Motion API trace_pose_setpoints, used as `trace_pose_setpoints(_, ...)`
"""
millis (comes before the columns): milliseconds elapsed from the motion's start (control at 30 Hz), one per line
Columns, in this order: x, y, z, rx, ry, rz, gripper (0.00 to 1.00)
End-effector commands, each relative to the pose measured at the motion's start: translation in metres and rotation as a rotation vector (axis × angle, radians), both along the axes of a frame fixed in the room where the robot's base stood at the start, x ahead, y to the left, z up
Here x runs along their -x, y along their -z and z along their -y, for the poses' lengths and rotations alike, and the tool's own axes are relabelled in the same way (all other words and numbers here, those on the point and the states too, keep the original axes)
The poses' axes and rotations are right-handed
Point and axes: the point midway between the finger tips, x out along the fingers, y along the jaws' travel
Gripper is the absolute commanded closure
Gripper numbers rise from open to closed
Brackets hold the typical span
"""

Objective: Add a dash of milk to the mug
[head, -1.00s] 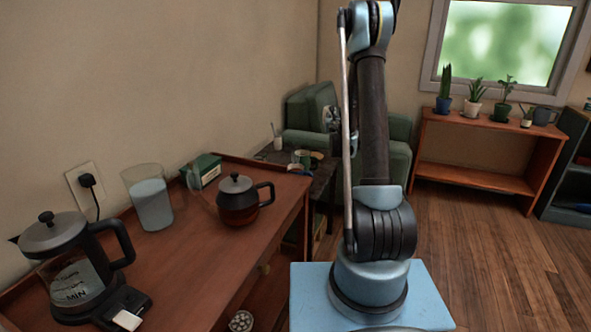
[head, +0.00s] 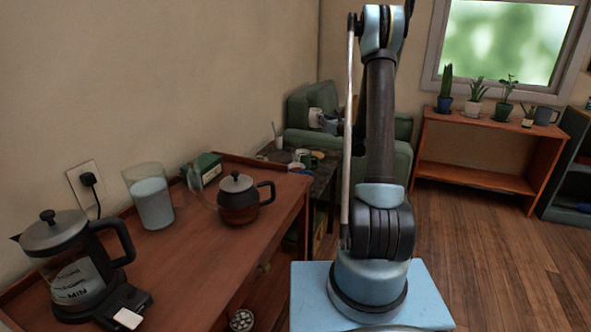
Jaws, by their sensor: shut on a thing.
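My gripper (head: 331,124) is beyond my arm, in front of the green armchair. It is shut on a small white vessel (head: 315,117), held in the air above the small dark table (head: 324,176). Whether this vessel is a mug or a milk jug is too small to tell. A greenish mug (head: 302,156) stands on the dark table, with a pale blue-white cup or dish (head: 296,168) nearer the front. A clear glass jug (head: 153,202) with whitish liquid stands on the wooden counter. My arm partly hides the gripper.
The wooden counter (head: 190,268) also holds a glass kettle (head: 75,262), a dark teapot (head: 241,200) and a green box (head: 205,168). A green armchair (head: 308,97) stands behind the dark table. Open floor (head: 460,240) lies to the right.

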Motion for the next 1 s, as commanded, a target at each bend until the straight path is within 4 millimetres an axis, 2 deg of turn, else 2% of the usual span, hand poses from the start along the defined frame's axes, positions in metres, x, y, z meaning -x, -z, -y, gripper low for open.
trace_pose_setpoints(267,0.026,0.003,-0.011,0.004,-0.21,-0.002,1.0)
trace_pose_setpoints(500,0.057,0.006,-0.016,0.007,-0.394,-0.004,1.0)
trace_pose_setpoints(767,0.096,0.009,-0.013,0.009,-0.593,-0.007,1.0)
trace_pose_setpoints(1000,0.139,0.014,-0.003,0.011,-0.778,-0.011,1.0)
